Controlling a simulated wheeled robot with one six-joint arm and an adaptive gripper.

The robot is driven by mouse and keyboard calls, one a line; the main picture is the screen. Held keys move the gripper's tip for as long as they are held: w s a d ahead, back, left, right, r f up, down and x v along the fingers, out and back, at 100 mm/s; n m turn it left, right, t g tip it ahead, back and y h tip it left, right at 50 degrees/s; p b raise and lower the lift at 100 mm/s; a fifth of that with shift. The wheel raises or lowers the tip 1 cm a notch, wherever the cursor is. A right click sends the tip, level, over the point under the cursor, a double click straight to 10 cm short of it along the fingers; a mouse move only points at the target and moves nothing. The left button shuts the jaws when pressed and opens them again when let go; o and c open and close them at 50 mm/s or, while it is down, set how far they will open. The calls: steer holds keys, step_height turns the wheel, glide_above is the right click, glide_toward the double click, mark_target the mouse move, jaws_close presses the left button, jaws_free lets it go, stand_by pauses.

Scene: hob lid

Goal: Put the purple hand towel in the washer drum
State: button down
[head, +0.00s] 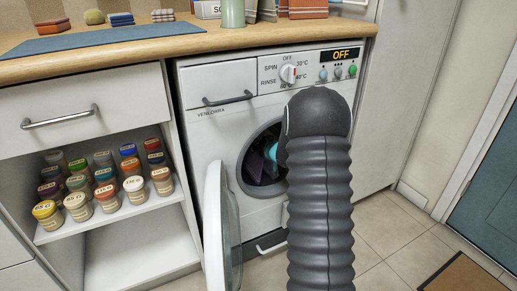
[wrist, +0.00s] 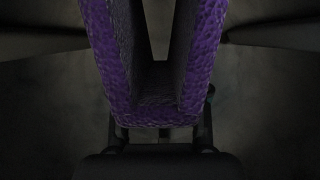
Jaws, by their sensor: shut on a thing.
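The purple hand towel (wrist: 155,112) fills the middle of the wrist view, folded into a U shape and held in my gripper (wrist: 160,138). The surroundings there are dark, grey and curved, like a drum interior. In the head view my dark ribbed arm stands in front of the washer (head: 215,140) and hides my gripper and part of the round opening. The washer drum (head: 247,180) shows dark inside, with a bit of purple and a teal patch near the arm. The washer door (head: 225,235) is swung open to the left.
A wooden worktop (head: 190,40) runs above the washer. Left of it, an open shelf (head: 120,215) holds several coloured jars. A display (head: 341,55) on the washer reads OFF. Tiled floor (head: 385,225) is clear to the right, with a brown mat (head: 460,275).

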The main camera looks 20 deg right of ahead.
steer(key=shift+w+f, duration=0.15)
steer(key=shift+f, duration=0.05)
steer(key=c, duration=0.6)
jaws_free()
steer(key=shift+r, duration=0.3)
steer(key=p+v, duration=0.1)
steer(key=v, duration=1.1)
steer(key=shift+f+p, duration=0.1)
steer(key=shift+p, duration=0.2)
